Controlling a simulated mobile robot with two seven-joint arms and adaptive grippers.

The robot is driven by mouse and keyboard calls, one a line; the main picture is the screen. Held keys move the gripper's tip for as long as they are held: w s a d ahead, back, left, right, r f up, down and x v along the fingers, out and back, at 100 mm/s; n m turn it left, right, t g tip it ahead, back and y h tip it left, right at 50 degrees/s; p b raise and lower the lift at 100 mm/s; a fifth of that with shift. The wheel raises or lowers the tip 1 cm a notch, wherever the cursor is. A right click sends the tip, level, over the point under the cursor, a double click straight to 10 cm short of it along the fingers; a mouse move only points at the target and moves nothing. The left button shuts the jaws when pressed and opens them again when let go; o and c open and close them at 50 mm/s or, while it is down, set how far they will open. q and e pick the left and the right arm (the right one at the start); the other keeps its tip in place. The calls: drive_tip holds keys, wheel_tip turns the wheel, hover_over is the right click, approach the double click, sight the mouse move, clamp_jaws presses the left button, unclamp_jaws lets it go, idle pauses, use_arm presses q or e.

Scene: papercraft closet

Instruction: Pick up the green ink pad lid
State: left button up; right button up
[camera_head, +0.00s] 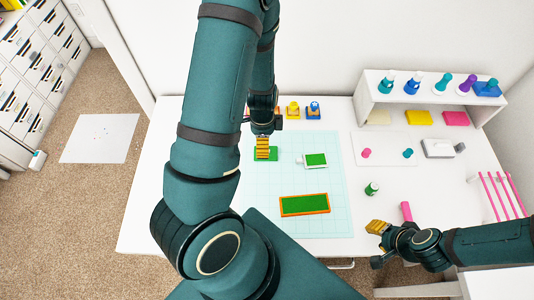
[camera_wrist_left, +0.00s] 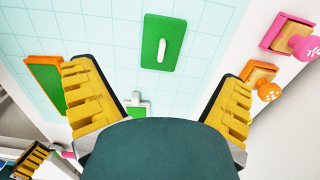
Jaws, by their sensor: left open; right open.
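The green ink pad lid (camera_wrist_left: 150,58) is a flat green rectangle with a white handle on top. It lies on the pale blue grid mat (camera_wrist_left: 110,30). In the head view the lid (camera_head: 273,157) is partly covered by my left gripper (camera_head: 264,148). In the left wrist view my left gripper (camera_wrist_left: 160,88) is open and empty, its yellow fingers spread wide, with the lid beyond them and centred between them. My right gripper (camera_head: 377,240) is open and empty near the table's front right.
An orange-edged green pad (camera_head: 304,205) and a white-framed green piece (camera_head: 316,160) lie on the mat. Stamps (camera_head: 313,110) stand behind. A small green bottle (camera_head: 372,188) and pink roll (camera_head: 406,211) are to the right, below a white shelf (camera_head: 425,85) holding several stamps.

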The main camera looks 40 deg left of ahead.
use_arm(q)
drive_tip(key=f, duration=0.2)
drive_tip(key=f+b, duration=0.1)
drive_tip(key=f, duration=0.4)
drive_tip(key=shift+w+f+b, duration=0.25)
drive_tip(key=shift+b, duration=0.1)
use_arm(e)
drive_tip(key=shift+s+a+f, duration=0.1)
drive_tip(key=shift+s+f, duration=0.1)
drive_tip(key=shift+f, duration=0.3)
drive_tip(key=shift+s+f, duration=0.15)
drive_tip(key=shift+f, duration=0.3)
use_arm(q)
drive_tip(key=shift+r, duration=0.1)
drive_tip(key=c, duration=1.2)
